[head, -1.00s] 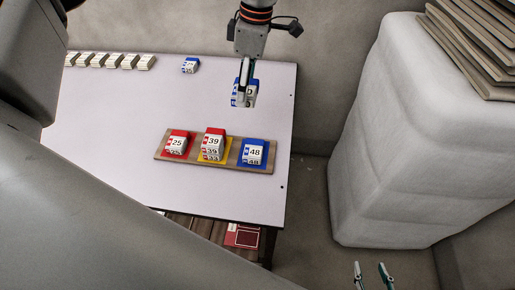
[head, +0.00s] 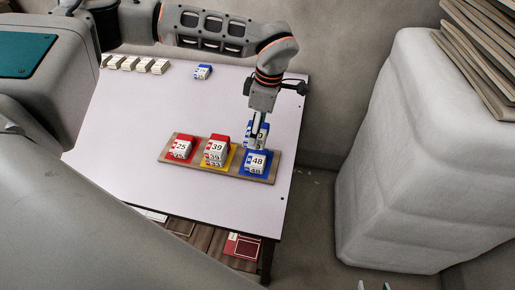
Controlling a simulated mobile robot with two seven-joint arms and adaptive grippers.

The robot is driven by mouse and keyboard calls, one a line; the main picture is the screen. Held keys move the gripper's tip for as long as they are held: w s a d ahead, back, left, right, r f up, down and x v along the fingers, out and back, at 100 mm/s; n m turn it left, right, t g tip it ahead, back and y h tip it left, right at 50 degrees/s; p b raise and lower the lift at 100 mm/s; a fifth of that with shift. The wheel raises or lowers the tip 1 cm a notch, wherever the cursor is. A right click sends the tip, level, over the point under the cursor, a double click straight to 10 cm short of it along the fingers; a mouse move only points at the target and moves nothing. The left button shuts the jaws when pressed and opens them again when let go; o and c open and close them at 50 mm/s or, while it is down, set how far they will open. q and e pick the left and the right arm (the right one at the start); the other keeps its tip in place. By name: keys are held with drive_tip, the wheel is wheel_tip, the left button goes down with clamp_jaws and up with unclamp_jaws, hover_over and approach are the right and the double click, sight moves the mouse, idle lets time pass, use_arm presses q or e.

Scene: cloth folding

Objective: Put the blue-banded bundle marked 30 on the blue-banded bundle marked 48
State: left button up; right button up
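The blue-banded bundle marked 48 (head: 257,162) lies on the blue square at the right end of a wooden board (head: 218,172). The held bundle appears tilted, just above or behind the bundle marked 48 in the head view. I cannot tell whether they touch.
A red bundle marked 25 (head: 181,147) and a red-topped stack marked 39 (head: 216,148) share the board. The table's (head: 130,150) left and front are clear.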

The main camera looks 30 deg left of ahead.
sight(261, 131)
use_arm(q)
drive_tip(key=shift+f, duration=4.25)
drive_tip(key=shift+f, duration=0.15)
drive_tip(key=o, duration=1.1)
drive_tip(key=r, duration=0.4)
drive_tip(key=d+r, duration=0.1)
drive_tip(key=r, duration=0.7)
drive_tip(key=shift+w+d+r, duration=0.1)
drive_tip(key=shift+w+d, duration=0.15)
drive_tip(key=shift+d, duration=0.15)
drive_tip(key=shift+s, duration=0.1)
